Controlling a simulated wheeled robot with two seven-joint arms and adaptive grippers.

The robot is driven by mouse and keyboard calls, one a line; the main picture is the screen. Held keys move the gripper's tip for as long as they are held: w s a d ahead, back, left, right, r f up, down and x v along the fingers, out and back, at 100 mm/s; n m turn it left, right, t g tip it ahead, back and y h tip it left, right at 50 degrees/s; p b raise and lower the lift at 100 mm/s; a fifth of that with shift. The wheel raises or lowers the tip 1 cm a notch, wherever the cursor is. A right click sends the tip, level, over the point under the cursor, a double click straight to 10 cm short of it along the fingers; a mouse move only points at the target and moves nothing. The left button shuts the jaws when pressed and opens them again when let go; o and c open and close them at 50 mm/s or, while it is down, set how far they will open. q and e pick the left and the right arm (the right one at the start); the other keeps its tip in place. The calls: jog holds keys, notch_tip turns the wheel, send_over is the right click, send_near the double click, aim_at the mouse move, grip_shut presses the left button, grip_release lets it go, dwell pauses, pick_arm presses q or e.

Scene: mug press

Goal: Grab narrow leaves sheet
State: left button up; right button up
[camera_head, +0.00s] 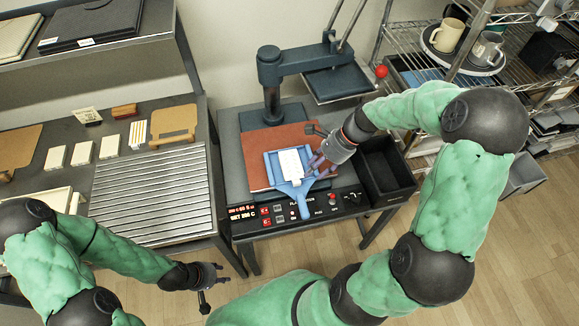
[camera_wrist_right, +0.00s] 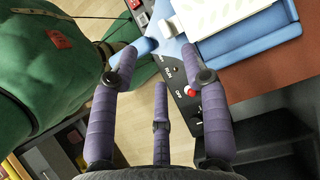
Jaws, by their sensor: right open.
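A white sheet (camera_head: 291,163) lies in a blue tray (camera_head: 273,176) with a handle, on the heat press. In the right wrist view the sheet (camera_wrist_right: 215,12) shows a faint, pale leaf-like pattern; whether its leaves are narrow I cannot tell. The tray (camera_wrist_right: 262,36) also shows there. Several small pale stacks (camera_head: 55,157) and an orange-striped sheet (camera_head: 138,134) sit on the left table. My right gripper (camera_head: 318,164) is open and empty beside the tray's right side; its spread fingers (camera_wrist_right: 159,62) show in the wrist view. My left gripper (camera_head: 219,276) is open and empty, low in front of the tables.
The press's dark upper plate (camera_head: 338,83) is swung aside behind the tray. A black bin (camera_head: 387,170) stands right of the press. A wire rack (camera_head: 420,63) at the back right holds mugs (camera_head: 447,35). A ribbed metal surface (camera_head: 150,195) lies left.

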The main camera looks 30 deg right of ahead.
aim_at(299, 182)
jog(key=shift+w+b+x, duration=0.15)
jog(key=shift+b+x, duration=0.6)
jog(key=shift+x, duration=1.25)
jog(key=shift+w+b+x, duration=0.15)
jog(key=shift+b+x, duration=0.55)
jog(key=shift+x, duration=1.3)
jog(key=shift+d, duration=0.1)
jog(key=shift+c, duration=0.2)
jog(key=c, duration=0.8)
